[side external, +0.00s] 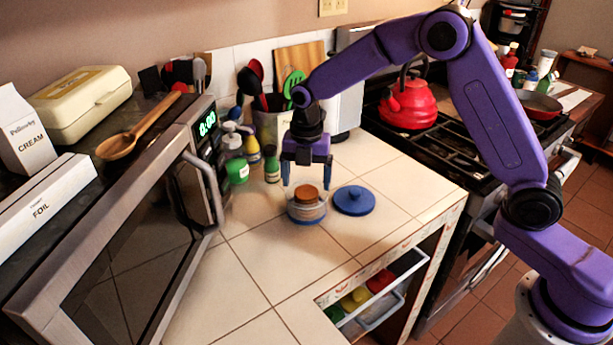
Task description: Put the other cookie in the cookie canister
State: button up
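A small round canister (306,214) with a blue-grey body stands on the tiled counter. An orange-brown round cookie (306,193) shows at its mouth; I cannot tell how deep it sits. My gripper (306,185) points down right above the canister, its two fingers spread wide to the left and right of the cookie with gaps showing. It looks open and holds nothing that I can see. The blue lid (354,199) with a knob lies on the counter just right of the canister. No second cookie is visible apart from this one.
Small bottles (237,168) and a utensil holder (270,128) stand behind and left of my gripper. A microwave (140,240) is at the left. The stove with a red kettle (408,105) is at the right. An open drawer (375,296) is below; the front tiles are clear.

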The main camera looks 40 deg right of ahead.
notch_tip(320, 180, up, 18)
jog(key=shift+f, duration=0.25)
dwell(0.4)
jog(key=shift+s, duration=0.1)
dwell(0.5)
jog(key=s+f+m, duration=0.3)
jog(key=s+m, duration=0.4)
jog(key=s, duration=1)
jog(key=s+d+f+m, duration=0.3)
jog(key=s+d, duration=0.2)
jog(key=s, duration=0.4)
jog(key=s+d+f+m, duration=0.4)
jog(key=s, duration=0.5)
jog(key=shift+s+d, duration=0.25)
jog(key=shift+d, duration=0.1)
